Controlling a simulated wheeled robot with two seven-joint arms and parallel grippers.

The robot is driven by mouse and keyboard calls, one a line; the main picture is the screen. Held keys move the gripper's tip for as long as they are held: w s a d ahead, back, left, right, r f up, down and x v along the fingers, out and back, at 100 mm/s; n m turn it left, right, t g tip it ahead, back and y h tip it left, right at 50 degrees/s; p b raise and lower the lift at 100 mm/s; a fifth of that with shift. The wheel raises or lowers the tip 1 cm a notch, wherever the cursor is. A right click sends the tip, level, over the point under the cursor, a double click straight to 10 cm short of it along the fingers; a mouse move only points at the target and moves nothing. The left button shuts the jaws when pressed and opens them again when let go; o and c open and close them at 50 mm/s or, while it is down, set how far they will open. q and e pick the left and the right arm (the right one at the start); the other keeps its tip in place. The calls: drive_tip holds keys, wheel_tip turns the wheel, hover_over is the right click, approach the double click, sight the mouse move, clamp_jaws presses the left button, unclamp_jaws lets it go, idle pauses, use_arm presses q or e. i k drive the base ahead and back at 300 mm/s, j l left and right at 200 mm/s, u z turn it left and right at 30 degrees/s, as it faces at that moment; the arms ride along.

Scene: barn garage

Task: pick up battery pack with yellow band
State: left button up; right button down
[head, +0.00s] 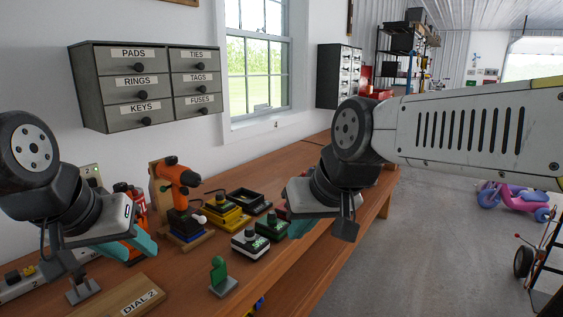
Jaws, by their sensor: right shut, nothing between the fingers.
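Several battery-like blocks stand on the wooden workbench between my grippers. A white-and-black pack (250,243) is nearest, and a dark green pack (270,227) is just behind it. A yellow-and-black unit (226,217) sits further back; I cannot tell whether it holds a pack with a yellow band. A reddish item is mostly hidden behind my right gripper. My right gripper (318,228) is shut and empty, above the bench's front edge, right of the green pack. My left gripper (128,246) is over the bench's left part, apart from the packs; its jaw opening is unclear.
An orange drill (177,178) stands on the bench beside a black tray (249,200). A green knob on a base (220,277) and a "DIAL 2" wooden block (127,302) are in front. Labelled drawers (146,84) hang on the wall. Open floor lies to the right.

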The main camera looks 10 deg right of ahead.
sight(219, 206)
drive_tip(key=l+z, duration=0.1)
drive_tip(key=l, duration=1.5)
drive_tip(key=i+l, duration=0.35)
drive_tip(key=l, duration=0.2)
drive_tip(key=i+l+z, duration=0.15)
drive_tip(key=i+l, duration=0.2)
drive_tip(key=l, duration=0.2)
drive_tip(key=i+l, duration=0.35)
drive_tip(key=l, duration=0.2)
drive_tip(key=i+l+z, duration=0.15)
drive_tip(key=i+l, duration=0.2)
drive_tip(key=l, duration=0.15)
drive_tip(key=i+l, duration=0.2)
drive_tip(key=i, duration=0.35)
drive_tip(key=i+l+z, duration=0.15)
drive_tip(key=i, duration=0.4)
drive_tip(key=i+l, duration=0.2)
drive_tip(key=i, duration=0.4)
drive_tip(key=i+u, duration=0.15)
drive_tip(key=u, duration=3.5)
drive_tip(key=i+j+z, duration=0.1)
drive_tip(key=i+j, duration=1.4)
drive_tip(key=j, duration=0.1)
